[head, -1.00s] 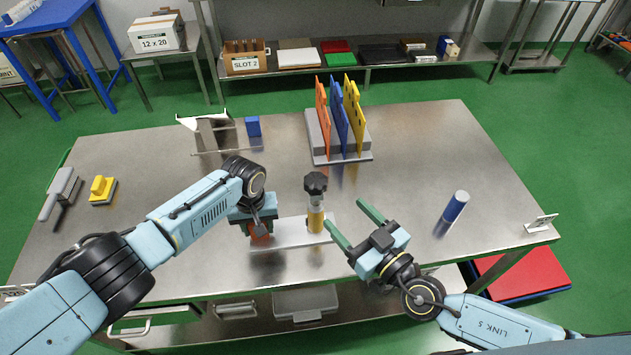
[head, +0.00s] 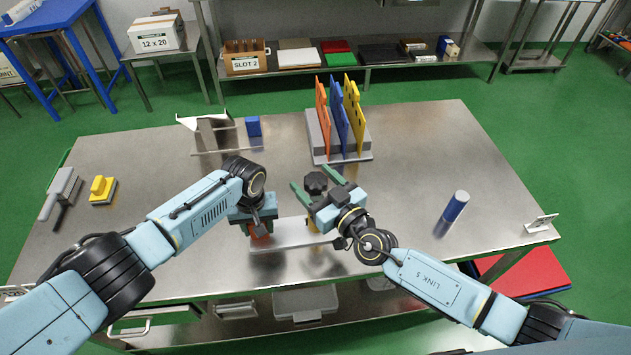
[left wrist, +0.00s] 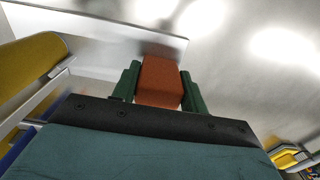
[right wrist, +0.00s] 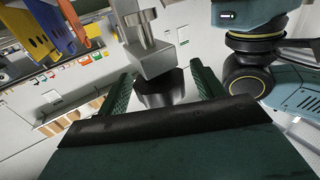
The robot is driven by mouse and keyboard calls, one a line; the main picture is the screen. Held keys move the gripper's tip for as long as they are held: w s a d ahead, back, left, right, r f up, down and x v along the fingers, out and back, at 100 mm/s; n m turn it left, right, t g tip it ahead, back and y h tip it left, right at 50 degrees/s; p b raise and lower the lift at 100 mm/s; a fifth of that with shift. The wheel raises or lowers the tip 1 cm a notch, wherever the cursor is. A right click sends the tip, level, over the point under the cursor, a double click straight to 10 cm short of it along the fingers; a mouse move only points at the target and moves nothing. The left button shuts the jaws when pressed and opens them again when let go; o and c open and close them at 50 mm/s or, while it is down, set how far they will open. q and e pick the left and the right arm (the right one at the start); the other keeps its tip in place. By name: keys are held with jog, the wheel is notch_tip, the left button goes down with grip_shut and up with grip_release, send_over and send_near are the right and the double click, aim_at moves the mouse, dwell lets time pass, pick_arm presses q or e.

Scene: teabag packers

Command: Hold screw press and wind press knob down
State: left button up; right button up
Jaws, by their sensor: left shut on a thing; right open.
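My left gripper (head: 260,230) is shut on an orange block (left wrist: 160,82) at the left end of the base plate. In the right wrist view the dark knob (right wrist: 163,92) sits between the fingers; contact cannot be told.
A rack with orange, blue and yellow boards (head: 340,148) stands behind the press. A blue-and-white cylinder (head: 456,206) stands to the right. A yellow-handled block (head: 102,190) and a metal stand (head: 212,135) are at the left. The table's right side is largely free.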

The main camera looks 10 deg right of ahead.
jog(key=c, duration=1)
jog(key=shift+a+m+t+h, duration=0.15)
jog(key=shift+m+t+h, duration=0.15)
jog(key=shift+m+h, duration=0.15)
jog(key=shift+s+m+h, duration=0.1)
jog(key=shift+m+h, duration=0.15)
jog(key=shift+h, duration=0.1)
jog(key=m+h, duration=0.2)
jog(key=h, duration=0.2)
jog(key=m+t+h, duration=0.1)
jog(key=m+h, duration=0.2)
jog(key=h, duration=0.1)
jog(key=shift+t, duration=0.3)
jog(key=m+g+h, duration=0.1)
jog(key=m+h, duration=0.2)
jog(key=h, duration=0.1)
jog(key=m+g+h, duration=0.2)
jog(key=m+h, duration=0.1)
jog(key=h, duration=0.1)
jog(key=shift+d+h, duration=0.2)
jog(key=shift+h, duration=0.5)
